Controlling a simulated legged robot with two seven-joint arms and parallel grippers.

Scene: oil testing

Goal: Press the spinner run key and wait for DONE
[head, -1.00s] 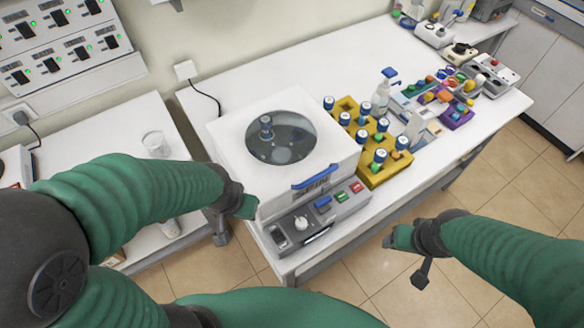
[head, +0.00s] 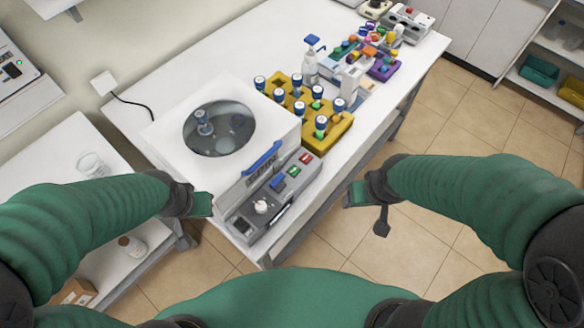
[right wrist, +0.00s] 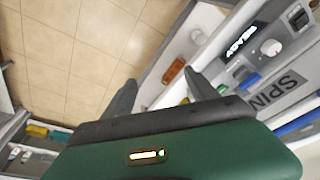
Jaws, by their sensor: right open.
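The spinner (head: 170,143) is a white box with a round window in its lid, a blue handle (head: 262,158) and the word SPIN on its front; a blue-capped tube shows inside. The screen is too small to read in the head view. My right gripper (head: 355,195) is open and empty, right of the panel and apart from it. My left gripper (head: 203,205) is left of the panel; its fingers are unclear.
A yellow rack (head: 325,135) of blue-capped tubes stands right of the spinner, with a pump bottle (head: 310,68) and a purple rack (head: 384,68) beyond. A lower side table (head: 60,160) at left holds a glass beaker (head: 93,166). Open floor lies in front of the bench.

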